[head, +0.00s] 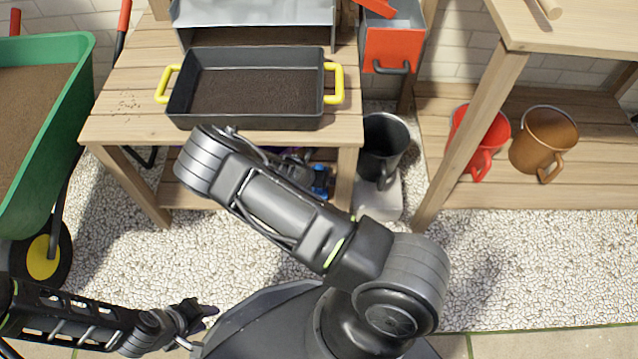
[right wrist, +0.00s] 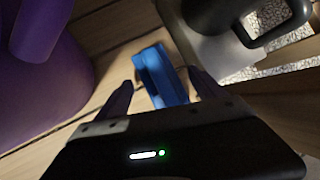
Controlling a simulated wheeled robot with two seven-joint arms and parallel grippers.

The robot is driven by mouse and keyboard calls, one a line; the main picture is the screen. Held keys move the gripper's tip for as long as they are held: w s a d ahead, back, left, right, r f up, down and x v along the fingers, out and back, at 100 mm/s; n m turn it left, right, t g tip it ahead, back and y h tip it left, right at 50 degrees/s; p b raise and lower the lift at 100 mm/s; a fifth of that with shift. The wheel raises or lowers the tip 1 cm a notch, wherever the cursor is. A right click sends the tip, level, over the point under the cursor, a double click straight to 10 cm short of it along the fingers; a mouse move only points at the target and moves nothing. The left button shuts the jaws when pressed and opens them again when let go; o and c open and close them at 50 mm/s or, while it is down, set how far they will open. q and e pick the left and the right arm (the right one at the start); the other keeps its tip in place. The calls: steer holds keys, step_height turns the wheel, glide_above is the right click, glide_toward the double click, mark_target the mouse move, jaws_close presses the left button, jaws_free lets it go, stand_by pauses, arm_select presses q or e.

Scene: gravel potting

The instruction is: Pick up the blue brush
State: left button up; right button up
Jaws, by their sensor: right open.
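The blue brush (right wrist: 160,76) lies on the wooden lower shelf in the right wrist view. In the head view a blue bit of it (head: 321,182) shows under the potting table, partly hidden by my right arm. My right gripper (right wrist: 163,92) is open, with its two dark fingers on either side of the brush's near end. Whether they touch it I cannot tell. My left gripper (head: 207,318) is low at the left in the head view, away from the brush; its finger opening is unclear.
A purple object (right wrist: 45,75) stands left of the brush. A dark bucket (head: 384,148) stands to the right, by the table leg. The tabletop (head: 130,100) above carries a black tray (head: 245,122) of soil. A green wheelbarrow (head: 50,130) is at the left.

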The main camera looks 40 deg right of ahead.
stand_by(0.3)
steer(key=c, duration=1.5)
